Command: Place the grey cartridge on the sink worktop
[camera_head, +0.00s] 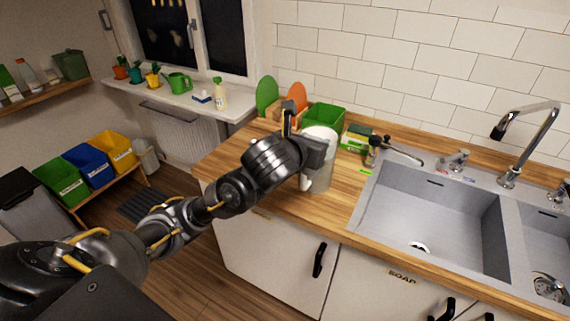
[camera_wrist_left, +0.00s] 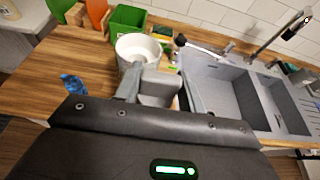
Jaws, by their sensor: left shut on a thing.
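My left gripper (camera_head: 310,170) is above the left part of the wooden sink worktop (camera_head: 335,212). In the left wrist view the gripper (camera_wrist_left: 158,88) is shut on the grey cartridge (camera_wrist_left: 158,95), a small grey block between its fingers. In the head view the cartridge is mostly hidden by the gripper. A white round container (camera_wrist_left: 138,46) stands on the worktop just beyond the fingers; its upper part (camera_head: 322,135) shows behind the gripper in the head view. I cannot tell whether the cartridge touches the worktop. My right gripper is not in view.
The sink (camera_head: 430,215) lies to the right, with a tap (camera_head: 527,140). A green bin (camera_head: 323,116), green and orange boards and a sponge (camera_head: 357,137) stand along the wall. A blue item (camera_wrist_left: 72,84) lies left of the gripper. The worktop's front strip is clear.

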